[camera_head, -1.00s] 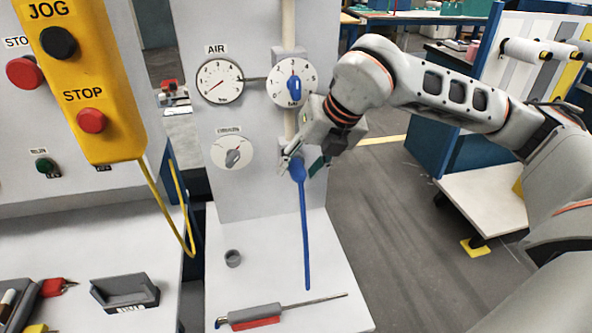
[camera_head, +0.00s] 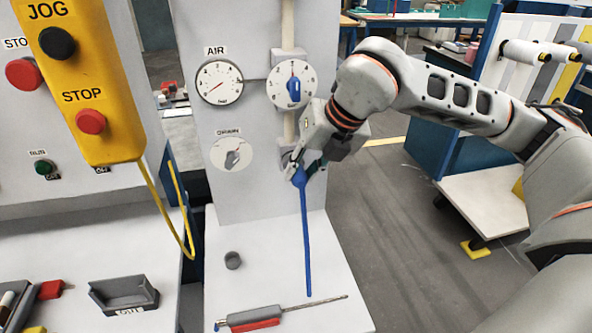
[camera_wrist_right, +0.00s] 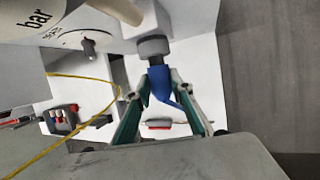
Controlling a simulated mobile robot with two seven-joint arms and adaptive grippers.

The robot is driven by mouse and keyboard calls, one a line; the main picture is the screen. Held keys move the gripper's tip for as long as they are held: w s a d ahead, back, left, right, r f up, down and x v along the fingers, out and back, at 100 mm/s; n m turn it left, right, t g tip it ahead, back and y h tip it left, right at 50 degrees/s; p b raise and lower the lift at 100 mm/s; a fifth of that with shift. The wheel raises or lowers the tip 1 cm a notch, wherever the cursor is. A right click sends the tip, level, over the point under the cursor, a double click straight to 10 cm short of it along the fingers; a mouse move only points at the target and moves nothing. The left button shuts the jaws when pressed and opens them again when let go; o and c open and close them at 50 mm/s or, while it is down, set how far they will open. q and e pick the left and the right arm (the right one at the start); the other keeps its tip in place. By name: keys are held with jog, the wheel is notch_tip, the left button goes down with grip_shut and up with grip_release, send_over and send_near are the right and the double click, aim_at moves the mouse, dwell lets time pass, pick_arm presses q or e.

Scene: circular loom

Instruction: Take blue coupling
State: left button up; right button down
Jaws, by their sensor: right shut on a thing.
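The blue coupling (camera_head: 300,177) is at the lower end of the pipe on the panel, with a blue hose (camera_head: 307,240) hanging down from it to the white shelf. My right gripper (camera_head: 306,172) is shut on the coupling. In the right wrist view, the blue coupling (camera_wrist_right: 160,82) sits between the fingertips, directly against a grey fitting (camera_wrist_right: 153,46); I cannot tell whether they are locked together. My left gripper is not in view.
A pressure gauge (camera_head: 219,83), a dial with a blue knob (camera_head: 292,84) and a lower dial (camera_head: 232,154) are on the panel. A small grey cap (camera_head: 233,260) and a grey-and-red tool (camera_head: 254,319) lie on the shelf. A yellow pendant (camera_head: 92,85) hangs at left.

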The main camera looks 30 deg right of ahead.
jog(key=shift+s, duration=0.1)
jog(key=s, duration=0.2)
jog(key=shift+s+a+r, duration=0.1)
jog(key=shift+s+a, duration=0.25)
